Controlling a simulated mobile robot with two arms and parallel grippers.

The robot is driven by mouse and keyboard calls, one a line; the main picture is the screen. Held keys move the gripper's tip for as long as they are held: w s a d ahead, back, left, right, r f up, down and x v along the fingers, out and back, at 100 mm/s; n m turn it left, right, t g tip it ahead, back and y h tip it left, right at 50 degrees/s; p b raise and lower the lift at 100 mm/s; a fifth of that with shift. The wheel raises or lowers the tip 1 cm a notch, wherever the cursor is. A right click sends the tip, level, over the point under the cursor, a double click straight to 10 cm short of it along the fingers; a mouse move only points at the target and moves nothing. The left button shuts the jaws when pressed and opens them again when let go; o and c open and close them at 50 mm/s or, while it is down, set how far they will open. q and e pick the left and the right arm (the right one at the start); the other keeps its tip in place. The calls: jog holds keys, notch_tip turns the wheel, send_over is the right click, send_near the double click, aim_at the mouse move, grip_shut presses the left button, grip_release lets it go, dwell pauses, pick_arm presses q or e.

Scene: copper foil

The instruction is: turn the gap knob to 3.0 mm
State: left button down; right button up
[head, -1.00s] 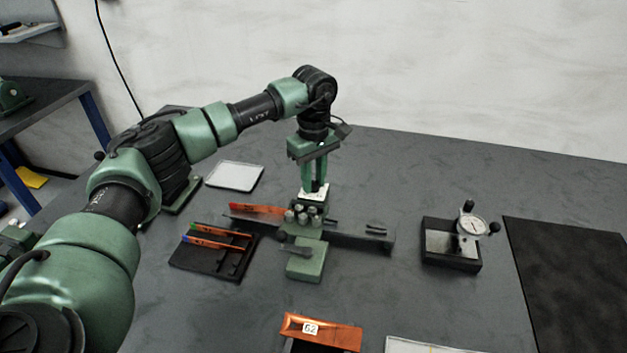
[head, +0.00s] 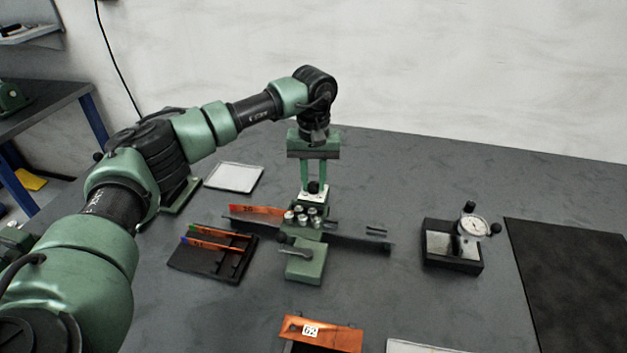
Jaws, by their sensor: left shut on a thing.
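The gap knob (head: 313,187) is a small black knob on top of the green roller device, above a white dial plate (head: 312,195). The markings on the plate are too small to read. My left gripper (head: 313,182) points straight down from above and is shut on the knob, its two green fingers on either side. The device has several silver rollers (head: 303,217) and a green block with a lever (head: 303,262) in front. My right gripper is not in view.
A copper strip (head: 256,212) lies at the device's left. A black tray with strips (head: 212,250) is left of it, a dial gauge on a stand (head: 472,228) to the right. A pale tray (head: 234,177) lies behind left.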

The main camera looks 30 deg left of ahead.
aim_at(313, 184)
pick_arm(q)
jog(key=shift+w+r, duration=0.1)
dwell(0.4)
jog(key=c, duration=1.2)
grip_release()
notch_tip(313, 184, up, 8)
jog(key=shift+f+b, duration=0.1)
jog(key=shift+b, duration=0.3)
jog(key=shift+f, duration=0.1)
